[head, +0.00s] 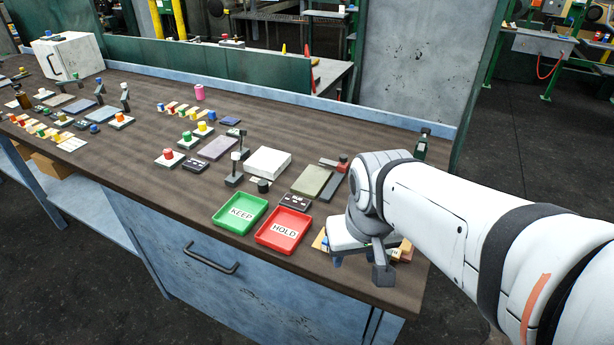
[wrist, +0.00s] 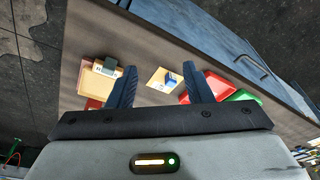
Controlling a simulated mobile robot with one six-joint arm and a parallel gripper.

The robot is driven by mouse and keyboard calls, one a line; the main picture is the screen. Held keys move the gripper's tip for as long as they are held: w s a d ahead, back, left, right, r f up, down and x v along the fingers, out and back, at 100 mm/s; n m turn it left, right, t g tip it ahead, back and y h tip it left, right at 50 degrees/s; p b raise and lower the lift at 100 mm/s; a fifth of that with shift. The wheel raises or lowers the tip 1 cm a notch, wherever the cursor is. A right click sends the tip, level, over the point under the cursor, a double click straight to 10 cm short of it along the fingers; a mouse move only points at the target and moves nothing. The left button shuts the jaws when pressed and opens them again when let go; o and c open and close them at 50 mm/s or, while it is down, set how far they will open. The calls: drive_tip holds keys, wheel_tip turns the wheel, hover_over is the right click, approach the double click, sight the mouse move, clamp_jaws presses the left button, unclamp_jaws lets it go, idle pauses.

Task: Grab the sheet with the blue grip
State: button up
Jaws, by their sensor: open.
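In the wrist view, a small cream sheet (wrist: 157,78) lies on the bench with a blue grip (wrist: 172,79) at its right side. My gripper (wrist: 161,70) is open above it, with the sheet and grip showing between its two dark fingers. Nothing is held. In the head view my gripper (head: 360,268) is over the bench's front right corner, and my wrist hides most of what lies under it. I cannot tell there which visible sheet edge has the blue grip.
A yellow sheet stack (wrist: 103,82) with a grey grip lies left of the fingers in the wrist view. The red HOLD tray (head: 283,231) and green KEEP tray (head: 239,213) stand left of my gripper in the head view. The bench's front edge is close.

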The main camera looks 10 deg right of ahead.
drive_tip(key=w+a+m+g+p, duration=0.1)
drive_tip(key=w+m+p, duration=0.15)
drive_tip(key=w, duration=0.45)
drive_tip(key=m+g+p, duration=0.2)
drive_tip(key=m, duration=0.3)
hover_over(320, 243)
drive_tip(key=s+d, duration=0.2)
wheel_tip(320, 243, down, 3)
drive_tip(key=shift+w+a+f+n, duration=0.1)
drive_tip(key=shift+w+f+n, duration=0.05)
drive_tip(key=shift+n, duration=0.1)
drive_tip(key=shift+w+f, duration=0.25)
drive_tip(key=shift+f, duration=0.2)
wheel_tip(320, 243, down, 7)
drive_tip(key=shift+f, duration=0.2)
clamp_jaws()
